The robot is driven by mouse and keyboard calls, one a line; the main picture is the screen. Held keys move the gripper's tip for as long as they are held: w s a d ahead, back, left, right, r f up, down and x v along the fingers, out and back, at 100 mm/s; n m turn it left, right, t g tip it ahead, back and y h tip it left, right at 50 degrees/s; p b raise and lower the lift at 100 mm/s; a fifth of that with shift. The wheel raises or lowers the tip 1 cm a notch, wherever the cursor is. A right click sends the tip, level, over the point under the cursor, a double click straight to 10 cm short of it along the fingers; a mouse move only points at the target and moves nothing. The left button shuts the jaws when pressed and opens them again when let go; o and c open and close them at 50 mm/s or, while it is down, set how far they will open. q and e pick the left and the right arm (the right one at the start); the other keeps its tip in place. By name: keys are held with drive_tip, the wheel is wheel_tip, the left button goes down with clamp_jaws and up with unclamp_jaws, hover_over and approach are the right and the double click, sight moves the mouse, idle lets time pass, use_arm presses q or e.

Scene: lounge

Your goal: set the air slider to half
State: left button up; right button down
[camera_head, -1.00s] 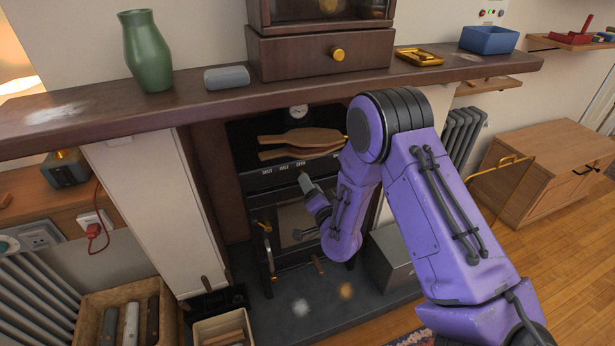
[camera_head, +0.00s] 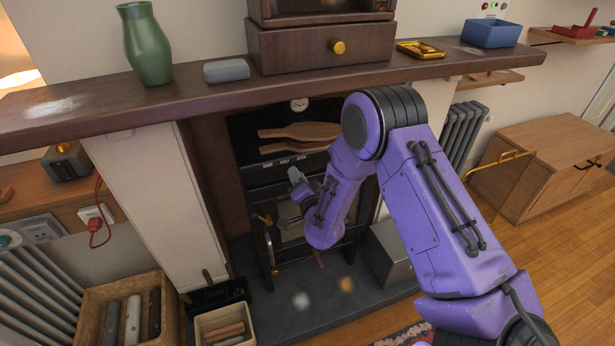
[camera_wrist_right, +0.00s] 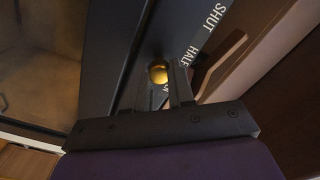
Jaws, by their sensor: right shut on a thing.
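The stove (camera_head: 262,190) stands in the fireplace, with a row of white labels SHUT, HALF and OPEN on its dark front. In the right wrist view the air slider's round brass knob (camera_wrist_right: 158,72) sits between my right gripper's fingertips (camera_wrist_right: 163,82). The word HALF shows beside it and SHUT lies farther off; the third label is mostly hidden by a finger. In the head view my right gripper (camera_head: 293,175) is just below the labels, between HALF and OPEN, and hides the knob. The exact slider setting cannot be told. My left gripper is out of view.
Wooden paddle-shaped boards (camera_head: 300,133) lie above the labels, close to my right arm. The mantel shelf (camera_head: 200,100) juts out overhead, holding a green vase (camera_head: 146,45) and a grey block (camera_head: 226,70). A grey metal box (camera_head: 388,255) stands on the hearth's right.

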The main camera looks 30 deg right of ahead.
drive_tip(key=shift+w+a, duration=0.25)
drive_tip(key=shift+a, duration=0.8)
drive_tip(key=c, duration=0.9)
unclamp_jaws()
drive_tip(key=shift+c, duration=0.2)
drive_tip(key=b+v, duration=0.2)
drive_tip(key=v, duration=0.8)
drive_tip(key=shift+s, duration=0.3)
drive_tip(key=shift+d, duration=0.1)
